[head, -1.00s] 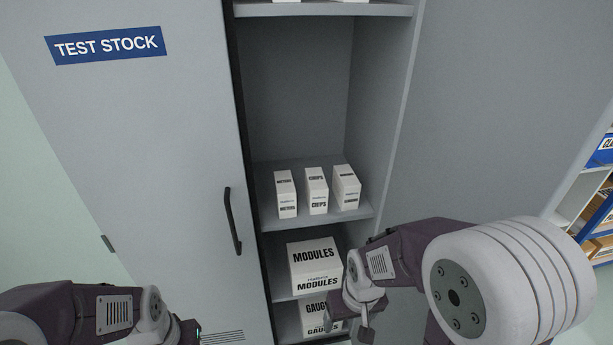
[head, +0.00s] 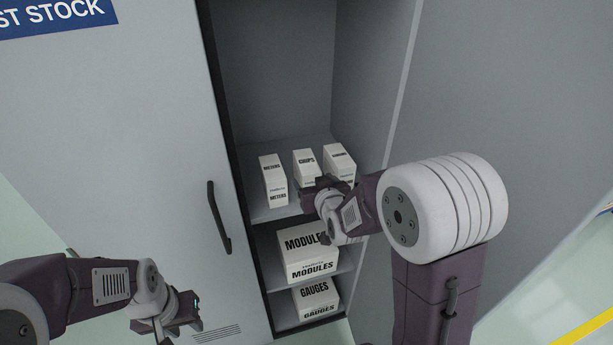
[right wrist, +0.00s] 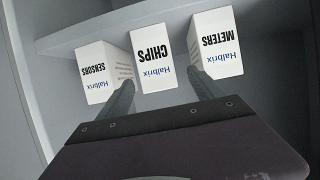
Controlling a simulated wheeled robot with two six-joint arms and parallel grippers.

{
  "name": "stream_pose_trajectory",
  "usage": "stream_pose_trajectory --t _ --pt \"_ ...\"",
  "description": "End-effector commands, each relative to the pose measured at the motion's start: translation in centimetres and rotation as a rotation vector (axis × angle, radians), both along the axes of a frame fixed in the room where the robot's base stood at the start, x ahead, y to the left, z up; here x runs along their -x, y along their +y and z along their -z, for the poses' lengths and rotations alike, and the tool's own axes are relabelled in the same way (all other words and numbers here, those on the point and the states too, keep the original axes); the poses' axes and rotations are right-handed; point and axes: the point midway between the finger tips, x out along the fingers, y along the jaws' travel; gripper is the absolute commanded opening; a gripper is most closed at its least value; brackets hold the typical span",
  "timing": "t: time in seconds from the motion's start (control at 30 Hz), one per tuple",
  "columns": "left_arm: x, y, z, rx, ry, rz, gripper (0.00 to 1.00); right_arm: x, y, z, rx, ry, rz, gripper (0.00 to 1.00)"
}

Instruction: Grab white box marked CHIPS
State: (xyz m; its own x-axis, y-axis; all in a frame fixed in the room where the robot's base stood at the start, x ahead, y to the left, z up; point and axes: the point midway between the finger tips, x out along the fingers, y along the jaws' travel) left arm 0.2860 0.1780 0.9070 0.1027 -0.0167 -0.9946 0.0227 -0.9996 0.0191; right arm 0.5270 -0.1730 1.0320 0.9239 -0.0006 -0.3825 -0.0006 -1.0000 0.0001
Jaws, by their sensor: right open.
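In the right wrist view the CHIPS box (right wrist: 153,58) appears upside down, ahead of and between the two fingers of my right gripper (right wrist: 162,84). The jaws are open and nothing is held; I cannot tell how far the fingertips are from the box. My left gripper (head: 188,312) is low in front of the closed door, and its jaw opening is unclear.
The METERS box (head: 273,181) stands left of CHIPS, and the SENSORS box (right wrist: 95,72) is on its other side. Below are a MODULES box (head: 307,254) and a GAUGES box (head: 316,298). The closed door with a black handle (head: 219,217) is at left.

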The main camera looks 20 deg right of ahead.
Motion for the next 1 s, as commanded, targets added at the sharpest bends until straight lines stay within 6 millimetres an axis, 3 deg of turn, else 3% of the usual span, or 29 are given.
stream_pose_trajectory --t 0.3,0.47,0.73,1.0 --pt "0.0 0.0 -0.4 0.000 0.000 0.000 0.36 -3.2 -0.1 1.3 0.000 0.001 0.001 0.76" --pt "0.0 0.0 -0.5 0.000 0.000 0.000 0.36 -3.8 -0.1 1.4 -0.001 0.000 0.000 0.76" --pt "0.0 0.0 -1.2 0.000 0.000 0.000 0.36 -7.9 -0.4 3.0 -0.001 0.002 0.000 0.76" --pt "0.0 0.0 -1.2 0.000 0.000 0.000 0.36 -8.5 -0.4 3.2 -0.001 0.001 0.000 0.76"
